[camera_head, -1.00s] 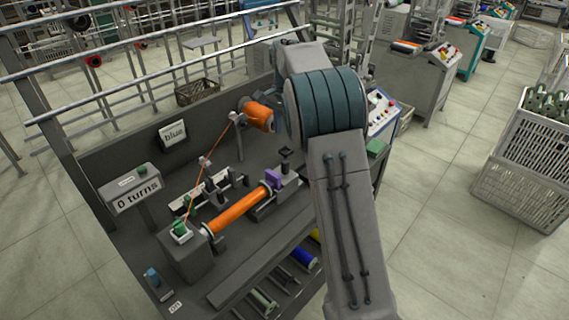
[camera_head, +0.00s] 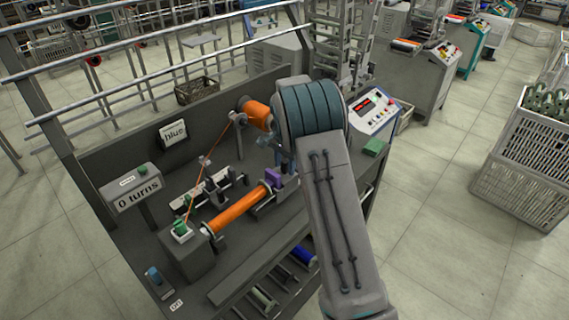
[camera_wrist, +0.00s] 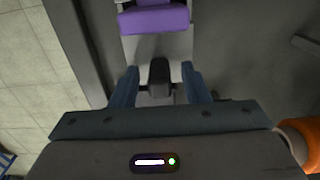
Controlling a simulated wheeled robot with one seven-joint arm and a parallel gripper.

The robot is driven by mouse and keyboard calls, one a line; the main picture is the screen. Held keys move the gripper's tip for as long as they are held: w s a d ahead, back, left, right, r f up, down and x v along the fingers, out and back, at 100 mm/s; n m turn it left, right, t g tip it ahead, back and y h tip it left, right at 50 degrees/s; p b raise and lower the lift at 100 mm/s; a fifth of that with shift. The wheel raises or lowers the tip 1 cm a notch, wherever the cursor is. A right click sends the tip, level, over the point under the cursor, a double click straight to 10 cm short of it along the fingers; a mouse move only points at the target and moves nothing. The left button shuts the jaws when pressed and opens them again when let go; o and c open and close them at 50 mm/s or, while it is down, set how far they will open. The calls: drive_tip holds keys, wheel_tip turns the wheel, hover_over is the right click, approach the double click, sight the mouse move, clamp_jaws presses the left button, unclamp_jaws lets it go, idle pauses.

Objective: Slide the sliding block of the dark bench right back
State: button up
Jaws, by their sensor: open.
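The sliding block (camera_wrist: 178,48) of the dark bench (camera_head: 222,262) is pale grey. A purple piece (camera_head: 272,176) sits at its tube end and also shows at the top of the wrist view (camera_wrist: 155,18). A dark upright handle (camera_wrist: 159,76) stands on the block. My gripper (camera_wrist: 159,71) is open, with one blue finger on each side of the handle; I cannot tell whether they touch it. In the head view my gripper (camera_head: 286,163) is low over the block and hides the handle. The purple piece is at the end of an orange tube (camera_head: 237,209).
An orange spool (camera_head: 257,112) stands at the bench's back, with thread running to a green-topped post (camera_head: 181,231). A control panel (camera_head: 372,109) is right of my arm. Colored bobbins (camera_head: 302,255) lie on a lower shelf.

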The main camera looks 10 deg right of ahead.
clamp_jaws()
drive_tip(key=shift+w+d, duration=0.95)
drive_tip(key=shift+d, duration=0.3)
unclamp_jaws()
drive_tip(key=shift+d, duration=0.2)
drive_tip(key=shift+a+r, duration=0.1)
drive_tip(key=shift+a, duration=0.05)
wheel_tip(320, 180, up, 14)
drive_tip(key=shift+b, duration=0.3)
